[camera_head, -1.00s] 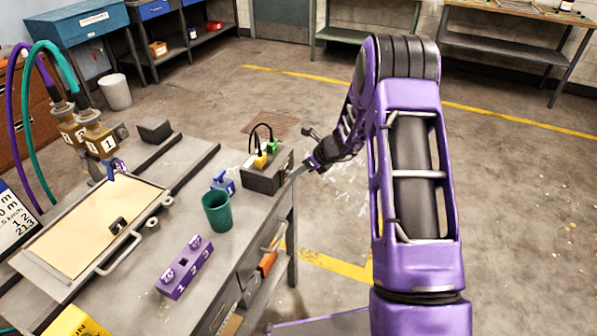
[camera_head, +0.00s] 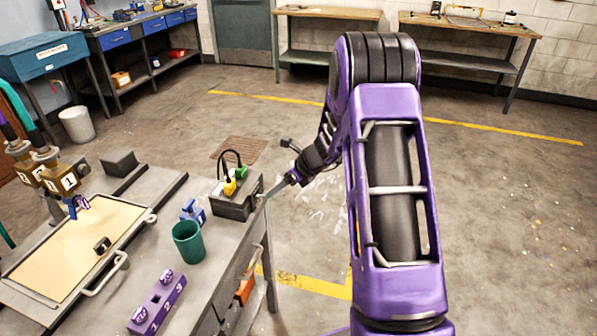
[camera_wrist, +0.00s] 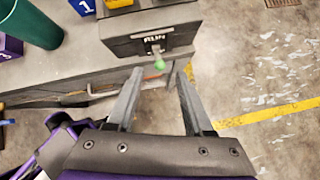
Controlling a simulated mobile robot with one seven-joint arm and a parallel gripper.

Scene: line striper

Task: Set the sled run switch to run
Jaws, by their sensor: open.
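The fingers are apart, one on each side of the lever, with nothing held. I cannot tell which setting the lever is in. In the head view, the box (camera_head: 231,208) sits at the table's right edge, and my gripper (camera_head: 268,193) is at its right side. The switch is not clear there.
A green cup (camera_head: 188,243), a blue numbered block (camera_head: 193,211) and a purple numbered block (camera_head: 158,303) stand on the table near the box. Yellow and green plugs with a black cable are on the box top. A handle shows below the table edge. Floor to the right is open.

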